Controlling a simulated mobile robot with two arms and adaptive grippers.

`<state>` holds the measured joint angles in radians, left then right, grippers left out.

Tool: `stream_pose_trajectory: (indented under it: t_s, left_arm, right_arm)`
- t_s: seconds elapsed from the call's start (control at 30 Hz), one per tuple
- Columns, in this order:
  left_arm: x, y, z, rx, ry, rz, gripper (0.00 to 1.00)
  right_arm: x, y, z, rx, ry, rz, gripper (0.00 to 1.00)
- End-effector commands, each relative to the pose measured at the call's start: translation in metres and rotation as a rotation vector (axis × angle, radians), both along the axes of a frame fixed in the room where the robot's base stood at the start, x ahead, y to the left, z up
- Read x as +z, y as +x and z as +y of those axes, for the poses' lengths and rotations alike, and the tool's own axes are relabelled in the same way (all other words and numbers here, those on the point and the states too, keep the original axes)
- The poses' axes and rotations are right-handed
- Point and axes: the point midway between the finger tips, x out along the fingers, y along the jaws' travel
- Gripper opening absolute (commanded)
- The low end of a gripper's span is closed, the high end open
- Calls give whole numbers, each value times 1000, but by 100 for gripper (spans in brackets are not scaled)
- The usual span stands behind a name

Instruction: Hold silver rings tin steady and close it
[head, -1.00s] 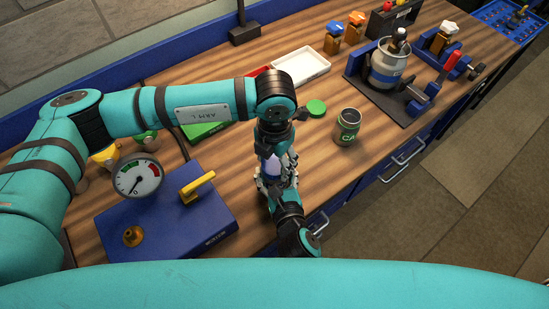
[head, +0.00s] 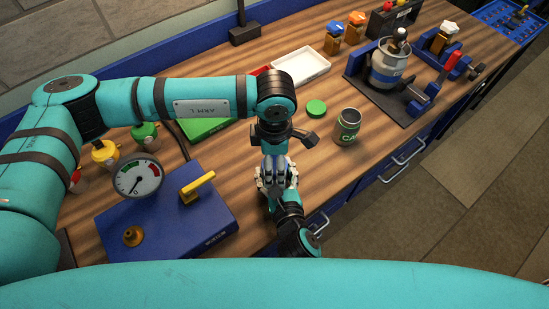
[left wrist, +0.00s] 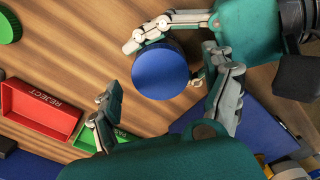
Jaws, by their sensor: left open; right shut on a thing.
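A tin with a round blue top (left wrist: 160,72) shows from above in the left wrist view. I take it as the silver rings tin, but no label shows and I cannot tell how its lid is seated. My right gripper (head: 277,190) is shut on it from the side, its fingers curved around the rim. My left gripper (left wrist: 162,82) is open, with one finger on each side of the blue top and a gap at the left finger. In the head view the tin is hidden between the two grippers.
A clamp holds a blue-banded pot (head: 387,70). A blue box (head: 165,220) with a gauge is at left. Red (left wrist: 40,108) and green trays lie behind. Wood between is clear.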

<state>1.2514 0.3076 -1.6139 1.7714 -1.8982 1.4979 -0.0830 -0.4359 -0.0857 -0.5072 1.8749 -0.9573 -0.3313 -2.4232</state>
Motion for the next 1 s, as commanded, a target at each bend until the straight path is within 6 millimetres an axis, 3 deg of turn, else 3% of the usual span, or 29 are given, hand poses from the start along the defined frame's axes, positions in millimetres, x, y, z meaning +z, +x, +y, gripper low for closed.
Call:
stream_pose_trajectory:
  t_s: [0.27, 0.7, 1.0]
  left_arm:
    - [10, 1, -1, 0, -2, -3, 84]
    - [96, 1, 0, -1, -1, -3, 84]
    - [120, 0, 0, 0, 0, 0, 84]
  right_arm:
    - [0, 0, 0, 0, 0, 1, 0]
    - [0, 0, 0, 0, 0, 1, 0]
    - [0, 0, 0, 0, 0, 1, 0]
